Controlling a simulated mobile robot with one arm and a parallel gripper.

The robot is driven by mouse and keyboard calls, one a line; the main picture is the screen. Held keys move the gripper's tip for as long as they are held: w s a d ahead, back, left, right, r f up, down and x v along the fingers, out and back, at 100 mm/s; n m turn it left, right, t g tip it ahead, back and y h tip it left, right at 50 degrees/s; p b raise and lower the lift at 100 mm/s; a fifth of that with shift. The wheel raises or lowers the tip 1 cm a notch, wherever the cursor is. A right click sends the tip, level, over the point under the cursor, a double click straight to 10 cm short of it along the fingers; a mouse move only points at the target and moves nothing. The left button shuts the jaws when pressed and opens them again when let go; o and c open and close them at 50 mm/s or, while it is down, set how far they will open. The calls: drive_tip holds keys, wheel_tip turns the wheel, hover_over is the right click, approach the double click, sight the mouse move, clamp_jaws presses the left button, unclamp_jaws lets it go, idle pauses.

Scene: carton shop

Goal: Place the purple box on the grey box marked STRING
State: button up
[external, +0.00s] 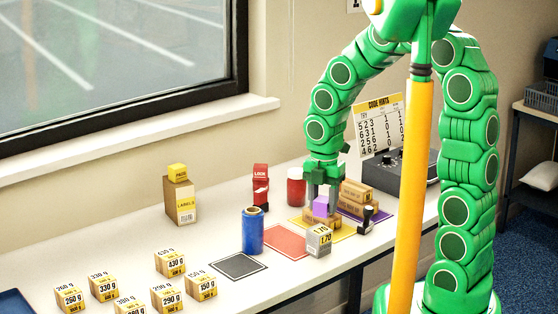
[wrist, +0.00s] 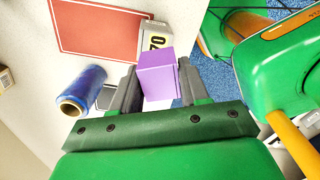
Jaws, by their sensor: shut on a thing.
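The purple box (external: 320,207) is held between the two fingers of my gripper (external: 323,200), over the far right part of the bench. In the wrist view the purple box (wrist: 154,76) sits between the dark fingers of my gripper (wrist: 158,84). A grey-white box (external: 319,241) with black digits on its side stands on the bench, in front of and below my gripper. It also shows in the wrist view (wrist: 153,40), partly hidden behind the purple box. I cannot read the word STRING on any box.
A blue roll (external: 253,231) stands left of a red mat (external: 284,240). Brown cartons (external: 356,193) are right of my gripper, with a small black item (external: 368,217) close by. A red jar (external: 296,187) stands behind. Several weight-marked boxes (external: 170,262) occupy the front left.

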sight(320, 214)
drive_tip(key=shift+w+a+f, duration=0.2)
drive_tip(key=shift+f, duration=0.25)
drive_tip(key=shift+w+a+f, duration=0.2)
drive_tip(key=shift+f, duration=1.55)
drive_tip(key=o, duration=1.1)
wheel_tip(320, 214, up, 12)
drive_tip(key=shift+r, duration=0.1)
